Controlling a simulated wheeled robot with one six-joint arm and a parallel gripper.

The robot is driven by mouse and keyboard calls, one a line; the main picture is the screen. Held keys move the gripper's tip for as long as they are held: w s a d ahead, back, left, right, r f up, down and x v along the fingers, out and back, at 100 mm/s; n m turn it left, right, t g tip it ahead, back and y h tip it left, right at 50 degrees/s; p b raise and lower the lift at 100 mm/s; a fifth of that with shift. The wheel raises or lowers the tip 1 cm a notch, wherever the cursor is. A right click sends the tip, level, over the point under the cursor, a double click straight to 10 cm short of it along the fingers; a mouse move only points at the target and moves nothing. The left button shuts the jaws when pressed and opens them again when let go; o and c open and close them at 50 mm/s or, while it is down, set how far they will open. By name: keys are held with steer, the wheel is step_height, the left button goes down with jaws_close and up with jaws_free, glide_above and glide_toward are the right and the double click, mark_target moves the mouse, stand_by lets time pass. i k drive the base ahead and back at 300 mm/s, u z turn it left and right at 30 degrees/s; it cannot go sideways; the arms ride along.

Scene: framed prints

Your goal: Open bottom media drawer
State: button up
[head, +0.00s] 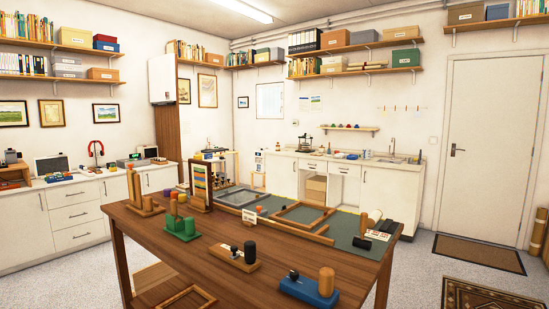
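A white cabinet run (25,228) stands along the left wall. It has a stack of three drawers with dark bar handles between cabinet doors. The bottom drawer (80,236) of this stack is near the floor and looks shut. The middle drawer (75,215) and the top drawer (74,194) above it look shut too. I see no readable label marking any drawer as the media drawer. My gripper is not in view.
A large wooden table (160,232) with wooden stands, a blue block tool (310,291) and frames fills the middle. Grey floor (65,288) is free between it and the left cabinets. A white counter (375,193) with small drawers lines the back wall. A white door (490,150) is at right.

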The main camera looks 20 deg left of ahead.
mark_target(67, 238)
steer(key=z, duration=0.35)
steer(key=i, duration=6.6)
steer(key=u, duration=2.55)
steer(key=i, duration=3.6)
